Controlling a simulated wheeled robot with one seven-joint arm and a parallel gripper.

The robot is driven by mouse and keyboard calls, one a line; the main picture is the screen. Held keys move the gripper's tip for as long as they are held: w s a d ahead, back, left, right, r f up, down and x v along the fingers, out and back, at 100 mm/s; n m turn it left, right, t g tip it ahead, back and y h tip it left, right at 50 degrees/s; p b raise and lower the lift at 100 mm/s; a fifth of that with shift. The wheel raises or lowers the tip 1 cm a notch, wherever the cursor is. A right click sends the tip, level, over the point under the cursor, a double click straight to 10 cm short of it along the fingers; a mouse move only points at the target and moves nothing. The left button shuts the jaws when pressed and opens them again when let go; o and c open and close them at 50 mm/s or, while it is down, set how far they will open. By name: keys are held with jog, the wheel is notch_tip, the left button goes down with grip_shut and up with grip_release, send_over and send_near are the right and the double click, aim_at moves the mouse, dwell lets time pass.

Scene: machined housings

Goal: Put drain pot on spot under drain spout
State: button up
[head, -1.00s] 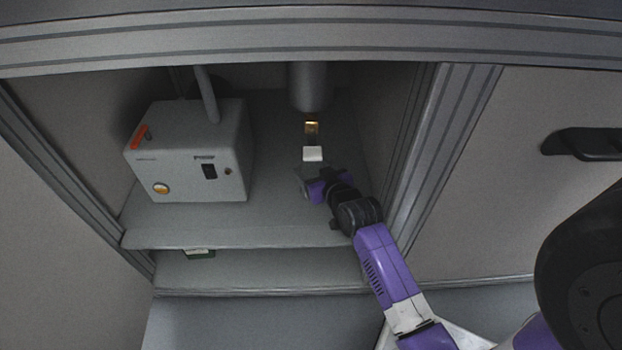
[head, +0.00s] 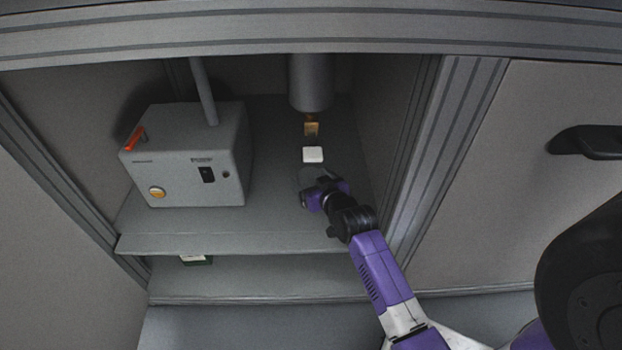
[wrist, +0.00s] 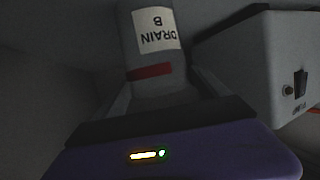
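The drain pot (wrist: 160,52) is a grey cylinder with a red band and a white label reading "DRAIN B", upside down in the wrist view. It lies between my fingers, which seem closed on its sides. In the head view my purple gripper (head: 322,188) is low over the shelf, with a dim grey shape at its tips. The brass drain spout (head: 311,129) hangs below a thick grey cylinder (head: 310,82). A small white square (head: 313,154) lies under the spout in the picture, just beyond my gripper. The pot's base is cut off in the wrist view.
A grey machine box (head: 190,170) with a switch and an orange button stands left on the shelf (head: 270,235); it also shows at the right of the wrist view (wrist: 245,60). A cabinet post (head: 440,150) bounds the right. Shelf between box and gripper is clear.

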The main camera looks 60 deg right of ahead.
jog(key=shift+r, duration=0.1)
jog(key=shift+r, duration=0.15)
jog(key=s+a+r+n+t+y+p, duration=0.1)
jog(key=s+a+r+n+y+p, duration=0.15)
jog(key=s+a, duration=0.75)
jog(key=s+a+r+n+t+y+p, duration=0.15)
jog(key=s+a+r, duration=0.35)
jog(key=a, duration=0.9)
jog(key=s+a+r+n+t+y, duration=0.1)
jog(key=s+a+r+n+y, duration=0.2)
jog(key=s+a+r, duration=0.5)
jog(key=s+a+y, duration=0.1)
jog(key=s+a, duration=0.2)
jog(key=shift+r, duration=0.35)
jog(key=shift+a, duration=0.1)
notch_tip(320, 180, up, 27)
jog(key=p, duration=2.7)
